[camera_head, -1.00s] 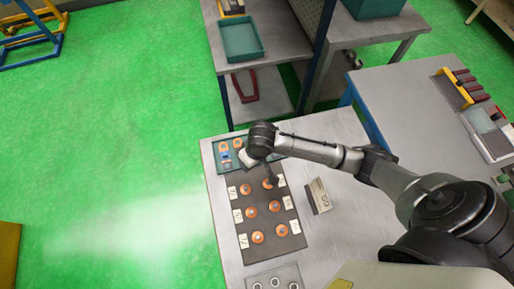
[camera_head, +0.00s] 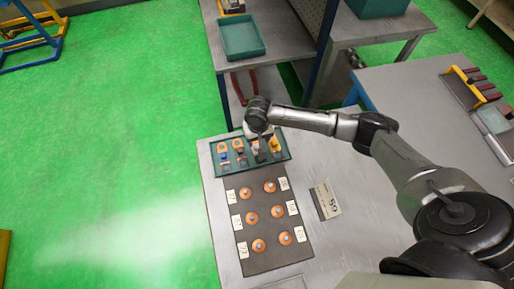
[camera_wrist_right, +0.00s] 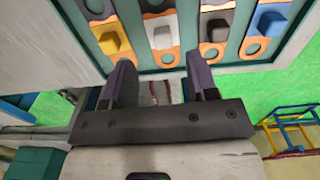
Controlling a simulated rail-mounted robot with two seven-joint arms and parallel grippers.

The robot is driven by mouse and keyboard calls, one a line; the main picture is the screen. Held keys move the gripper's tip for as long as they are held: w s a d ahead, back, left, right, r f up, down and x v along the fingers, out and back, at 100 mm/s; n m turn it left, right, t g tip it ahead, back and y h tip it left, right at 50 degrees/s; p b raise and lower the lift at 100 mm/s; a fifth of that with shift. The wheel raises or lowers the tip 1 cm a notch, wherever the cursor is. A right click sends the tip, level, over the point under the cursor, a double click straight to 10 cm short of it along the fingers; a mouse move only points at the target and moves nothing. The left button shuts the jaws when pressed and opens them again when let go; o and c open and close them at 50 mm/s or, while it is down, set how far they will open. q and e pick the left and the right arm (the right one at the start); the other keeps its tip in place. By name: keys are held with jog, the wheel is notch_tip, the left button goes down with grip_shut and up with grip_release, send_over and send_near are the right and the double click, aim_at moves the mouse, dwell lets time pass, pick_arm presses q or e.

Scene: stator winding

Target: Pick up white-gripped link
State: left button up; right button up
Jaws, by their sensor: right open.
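A teal tray (camera_head: 222,171) holds a row of orange links with coloured grips. The white-gripped link (camera_wrist_right: 163,38) lies in the tray in the right wrist view, between the yellow-gripped link (camera_wrist_right: 104,42) and the dark-gripped link (camera_wrist_right: 217,28). The blue-gripped link (camera_wrist_right: 272,22) is at the row's right end there. My right gripper (camera_wrist_right: 160,76) is open and empty, its two fingers apart and roughly lined up with the white grip. In the head view my right gripper (camera_head: 259,150) is over the tray and mostly hides the white-gripped link. My left gripper is not in view.
A dark mat (camera_head: 270,262) with several round orange pieces and white number cards lies in front of the tray. A small sign (camera_head: 326,200) stands to its right. A grey shelf with another teal tray (camera_head: 242,37) is behind.

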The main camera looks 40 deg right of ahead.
aim_at(257, 146)
jog(key=shift+w+a+f+b, duration=0.1)
jog(key=shift+f+b, duration=0.05)
jog(key=shift+f, duration=1.45)
jog(key=shift+w+f+b, duration=0.1)
jog(key=shift+f+b, duration=0.05)
jog(key=shift+f, duration=1.4)
jog(key=shift+c, duration=0.2)
jog(key=c, duration=0.7)
jog(key=shift+r, duration=0.1)
